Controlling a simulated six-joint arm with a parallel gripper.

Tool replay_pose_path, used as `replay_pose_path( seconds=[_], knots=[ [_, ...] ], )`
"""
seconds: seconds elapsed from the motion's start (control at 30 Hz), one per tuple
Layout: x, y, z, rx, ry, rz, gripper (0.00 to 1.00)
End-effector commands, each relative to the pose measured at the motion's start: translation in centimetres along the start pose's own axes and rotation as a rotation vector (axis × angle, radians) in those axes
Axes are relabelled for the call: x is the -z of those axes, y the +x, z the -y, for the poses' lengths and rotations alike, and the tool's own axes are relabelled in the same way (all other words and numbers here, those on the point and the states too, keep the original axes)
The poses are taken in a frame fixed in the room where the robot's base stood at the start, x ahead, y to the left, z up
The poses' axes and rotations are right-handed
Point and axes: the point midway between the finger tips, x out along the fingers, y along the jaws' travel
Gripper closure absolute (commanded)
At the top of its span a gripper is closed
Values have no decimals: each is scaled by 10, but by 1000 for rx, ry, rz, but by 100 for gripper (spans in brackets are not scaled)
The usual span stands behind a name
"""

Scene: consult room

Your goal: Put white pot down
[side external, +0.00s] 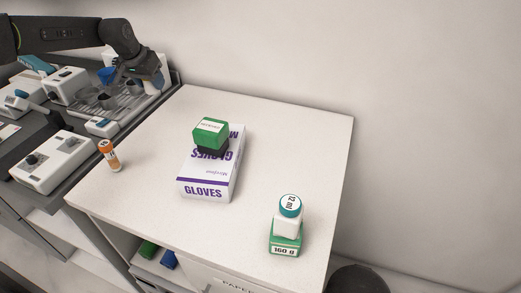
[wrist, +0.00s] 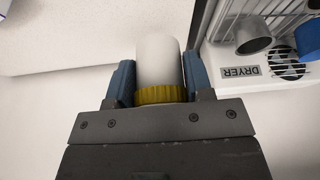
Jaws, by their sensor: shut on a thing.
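My gripper (wrist: 157,64) is shut on a white pot (wrist: 158,58) with a ribbed yellow lid, with one blue finger on each side of it. The lid end is nearest the gripper body, and the pot's far end is clear of the fingers. In the side external view my gripper (side external: 152,82) is at the upper left, over the equipment by the wall. The pot is too small and covered there to make out clearly. Another white pot (side external: 287,224) with a teal lid stands on a green box (side external: 285,243) at the table's front right.
The white table (side external: 305,140) has free room at the back and right. A gloves box (side external: 206,188) carries a green-and-black block (side external: 210,134). An orange bottle (side external: 110,157) stands at the left edge. A dryer (wrist: 262,70) with metal cups is right in the wrist view.

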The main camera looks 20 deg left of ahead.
Motion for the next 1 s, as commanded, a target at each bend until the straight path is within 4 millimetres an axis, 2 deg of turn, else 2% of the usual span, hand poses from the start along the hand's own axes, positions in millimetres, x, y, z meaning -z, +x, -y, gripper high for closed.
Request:
replay_pose_path(
  seconds=[0.13,0.37,0.67,0.87,1.0],
  knots=[
    [6,-12,0,0,0,-5,76],
    [22,-51,0,1,0,-6,76],
    [12,-53,-69,-66,162,2,76],
    [-8,-60,-147,-144,349,5,76],
    [-34,-71,-213,-215,519,6,76]
  ],
)
